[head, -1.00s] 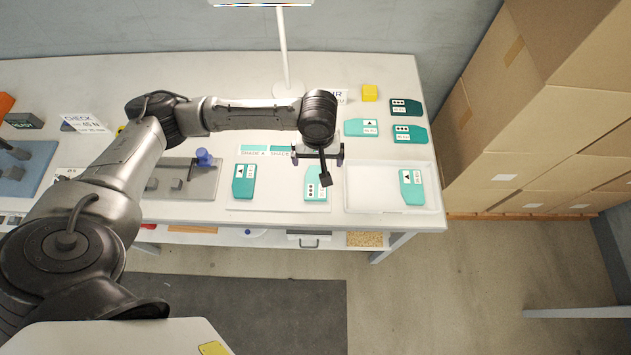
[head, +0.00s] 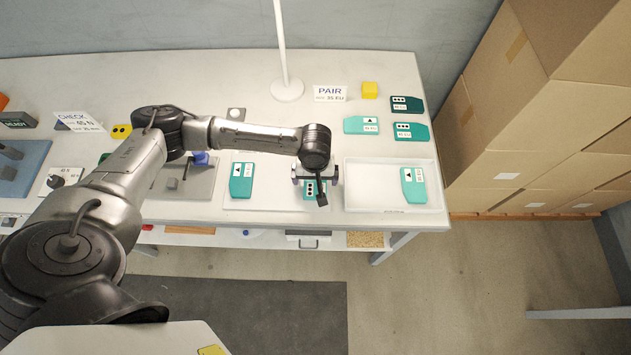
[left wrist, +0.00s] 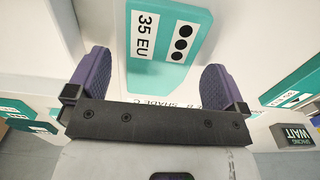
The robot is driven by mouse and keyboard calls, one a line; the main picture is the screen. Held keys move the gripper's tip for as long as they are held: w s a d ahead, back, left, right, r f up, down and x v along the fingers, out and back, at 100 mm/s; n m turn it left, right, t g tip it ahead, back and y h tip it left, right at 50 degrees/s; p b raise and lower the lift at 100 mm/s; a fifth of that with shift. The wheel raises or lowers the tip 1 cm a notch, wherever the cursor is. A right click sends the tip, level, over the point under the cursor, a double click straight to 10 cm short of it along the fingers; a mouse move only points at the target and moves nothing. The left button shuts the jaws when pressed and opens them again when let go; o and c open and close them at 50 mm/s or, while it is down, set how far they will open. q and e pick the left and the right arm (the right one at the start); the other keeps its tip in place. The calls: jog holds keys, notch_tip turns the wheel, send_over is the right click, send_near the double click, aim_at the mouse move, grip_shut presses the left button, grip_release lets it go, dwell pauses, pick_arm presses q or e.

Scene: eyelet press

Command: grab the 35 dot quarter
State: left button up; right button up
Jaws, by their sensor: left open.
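The 35 dot quarter (left wrist: 168,30) is a teal piece with a white "35 EU" label and a black dot panel, seen in the left wrist view. In the head view this quarter (head: 311,187) lies on the white board (head: 272,200), partly hidden by my wrist. My left gripper (head: 315,175) is above it, pointing down. In the left wrist view the purple fingers of my left gripper (left wrist: 155,85) are open, with the quarter showing between and beyond them. No contact can be made out. My right gripper is not in view.
Another teal quarter (head: 241,181) with a triangle lies left on the same board. A white tray (head: 380,180) to the right holds a teal quarter (head: 413,187). More teal pieces (head: 411,131) lie behind it. A "PAIR" sign (head: 330,93) and a lamp post (head: 281,45) stand at the back.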

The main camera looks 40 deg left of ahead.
pick_arm(q)
jog(key=shift+f, duration=0.6)
jog(key=c, duration=1)
jog(key=shift+r, duration=0.15)
